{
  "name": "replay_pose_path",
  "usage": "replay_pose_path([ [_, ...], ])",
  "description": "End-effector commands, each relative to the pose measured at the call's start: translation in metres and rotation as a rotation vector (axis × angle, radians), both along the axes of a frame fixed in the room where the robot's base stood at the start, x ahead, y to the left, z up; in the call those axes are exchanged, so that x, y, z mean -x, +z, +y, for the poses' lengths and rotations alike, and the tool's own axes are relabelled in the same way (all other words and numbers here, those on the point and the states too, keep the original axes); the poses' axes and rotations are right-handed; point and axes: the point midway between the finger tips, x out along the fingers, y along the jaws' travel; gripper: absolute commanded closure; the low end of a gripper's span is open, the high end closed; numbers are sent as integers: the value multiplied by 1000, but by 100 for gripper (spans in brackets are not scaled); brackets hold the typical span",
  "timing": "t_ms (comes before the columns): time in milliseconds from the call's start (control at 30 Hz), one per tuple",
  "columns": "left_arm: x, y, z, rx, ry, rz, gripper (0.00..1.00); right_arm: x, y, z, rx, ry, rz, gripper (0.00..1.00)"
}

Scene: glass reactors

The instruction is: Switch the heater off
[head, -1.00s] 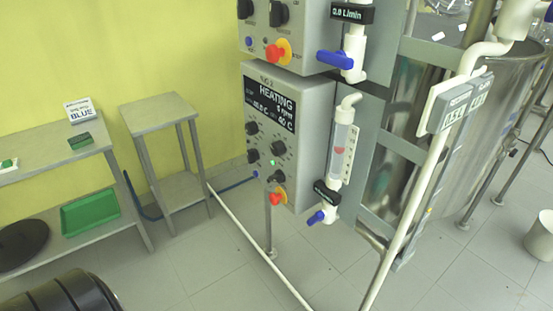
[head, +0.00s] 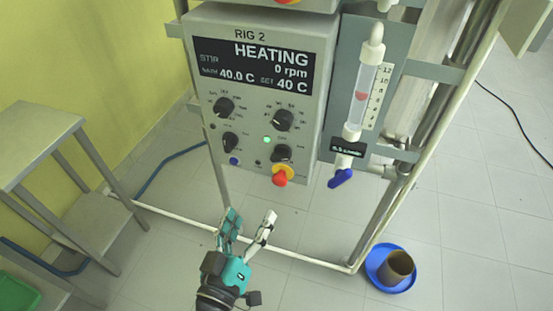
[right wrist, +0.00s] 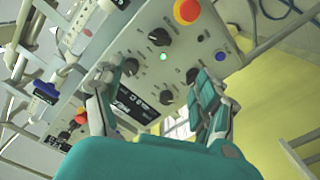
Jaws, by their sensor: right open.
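The heater control box (head: 312,120) labelled RIG 2 is at the top middle of the head view. Its display (head: 250,62) reads HEATING, 0 rpm, 40.0 C and a set value of 40 C. Black knobs sit below it, with a green lamp (head: 267,140) lit among them and a red button on a yellow base (head: 281,175) at the bottom. My right gripper (head: 250,216) is open and empty, below the box and apart from it. In the right wrist view the fingers (right wrist: 153,88) are spread before the panel, with the green lamp (right wrist: 163,57) beyond them. My left gripper is out of view.
A flow tube (head: 361,95) with a blue valve handle (head: 341,178) is right of the box. A white pipe (head: 300,258) runs low across the frame. A grey side table (head: 35,140) is at left; a blue dish (head: 378,270) with a brown cup is on the floor.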

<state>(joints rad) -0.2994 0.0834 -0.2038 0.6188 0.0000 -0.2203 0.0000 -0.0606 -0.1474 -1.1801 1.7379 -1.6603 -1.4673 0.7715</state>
Motion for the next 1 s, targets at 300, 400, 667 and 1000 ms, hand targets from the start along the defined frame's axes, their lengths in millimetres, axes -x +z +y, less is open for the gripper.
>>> replay_pose_path([
  [300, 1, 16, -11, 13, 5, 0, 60, -56, 4, -19, 5, -3, -1, 27],
  [400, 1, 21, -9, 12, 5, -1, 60, -77, 3, -25, 5, -2, -1, 27],
  [667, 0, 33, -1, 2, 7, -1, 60, -128, 2, -42, 7, -1, 2, 27],
  [1000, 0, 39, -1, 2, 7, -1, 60, -160, 0, -52, 4, 1, 4, 27],
])
